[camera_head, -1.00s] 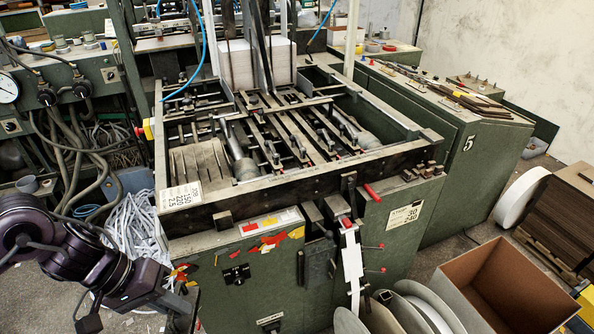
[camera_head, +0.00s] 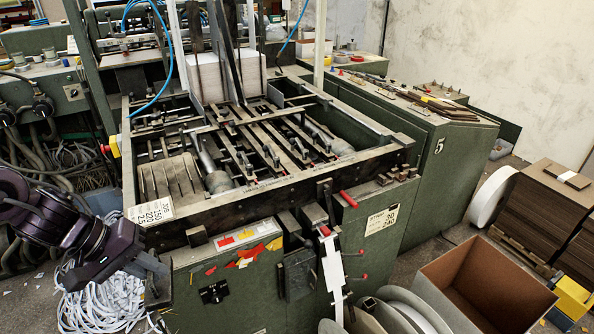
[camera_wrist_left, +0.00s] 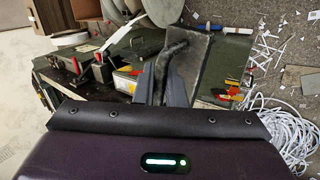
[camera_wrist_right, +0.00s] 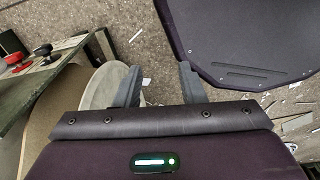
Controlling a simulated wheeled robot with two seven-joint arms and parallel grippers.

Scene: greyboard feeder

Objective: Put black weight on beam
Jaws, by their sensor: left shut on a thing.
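My left gripper (camera_wrist_left: 166,92) is shut on a dark piece with a bent, hook-like top (camera_wrist_left: 172,52), which looks like the black weight. A flat grey surface shows beside it; I cannot tell whether it belongs to it. In the head view my left gripper (camera_head: 157,278) is at the lower left, by the machine's front left corner; its grip is hardly visible there. The beam appears to be the dark front bar (camera_head: 250,200) of the green machine.
A black box (camera_head: 298,272) hangs on the machine front, near red-tipped levers (camera_head: 348,199). An open cardboard box (camera_head: 440,290) and grey discs (camera_head: 400,312) stand at lower right. White paper strips (camera_head: 105,300) lie on the floor below my left arm.

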